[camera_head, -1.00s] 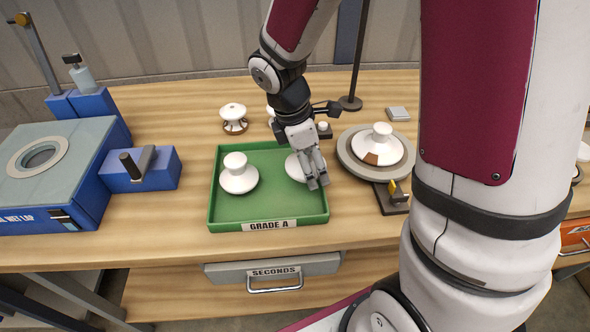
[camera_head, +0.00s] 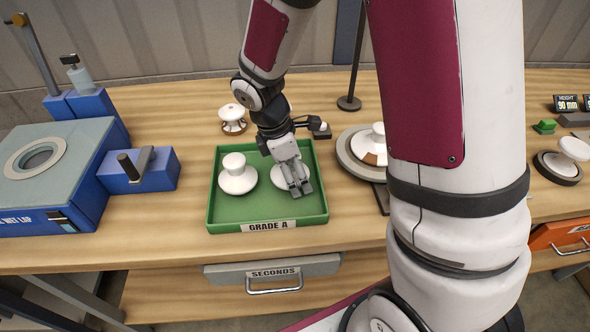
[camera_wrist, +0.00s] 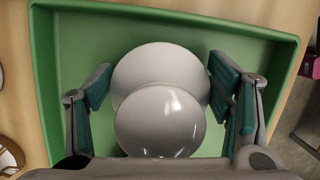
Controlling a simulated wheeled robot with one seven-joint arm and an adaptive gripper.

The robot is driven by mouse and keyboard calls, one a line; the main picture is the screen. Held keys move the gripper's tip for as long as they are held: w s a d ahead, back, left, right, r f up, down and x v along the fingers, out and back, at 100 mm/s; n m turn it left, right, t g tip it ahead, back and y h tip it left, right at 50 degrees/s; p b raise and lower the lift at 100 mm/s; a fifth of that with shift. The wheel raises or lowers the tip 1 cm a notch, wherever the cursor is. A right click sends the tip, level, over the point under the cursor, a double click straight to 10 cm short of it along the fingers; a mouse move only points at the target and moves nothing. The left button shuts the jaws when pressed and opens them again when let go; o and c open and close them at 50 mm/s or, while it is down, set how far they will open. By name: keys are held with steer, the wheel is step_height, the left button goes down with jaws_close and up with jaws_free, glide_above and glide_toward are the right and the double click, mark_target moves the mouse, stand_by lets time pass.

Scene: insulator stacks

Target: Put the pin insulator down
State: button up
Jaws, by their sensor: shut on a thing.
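My gripper (camera_head: 298,190) is shut on a white pin insulator (camera_head: 284,172) inside the right half of the green GRADE A tray (camera_head: 225,218). In the wrist view the insulator (camera_wrist: 160,120) lies between the two teal-padded fingers, its round head toward the camera and its wider skirt beyond. The green tray floor (camera_wrist: 85,45) shows around it. The fingers partly hide the insulator in the head view. I cannot tell whether its base touches the tray floor. A second white insulator (camera_head: 238,178) stands upright in the left half of the tray.
Another white insulator (camera_head: 372,146) stands on a round grey plate (camera_head: 349,160), partly behind my arm. A brown-and-white insulator (camera_head: 233,118) stands behind the tray. A blue test unit (camera_head: 85,205) is at the left. The tray's front middle is clear.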

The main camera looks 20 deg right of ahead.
steer(key=o, duration=1.8)
steer(key=shift+f, duration=0.1)
steer(key=shift+c, duration=0.2)
steer(key=v, duration=1.1)
steer(key=shift+r+p, duration=0.3)
steer(key=shift+p, duration=0.05)
steer(key=shift+s+a+r, duration=0.1)
steer(key=shift+r, duration=0.5)
steer(key=s+d+r+m+t+y, duration=0.1)
steer(key=s+r+m+t, duration=0.1)
steer(key=s+r+m, duration=0.3)
steer(key=s+d+r+m+t+y, duration=0.1)
steer(key=s+r+m, duration=0.4)
steer(key=s+m, duration=0.5)
steer(key=shift+s+r+m+t+y, duration=0.25)
steer(key=shift+s+m+t+y, duration=0.2)
steer(key=shift+s+t, duration=1)
steer(key=shift+s+d+g, duration=0.15)
steer(key=shift+s+g, duration=0.15)
steer(key=shift+g, duration=0.05)
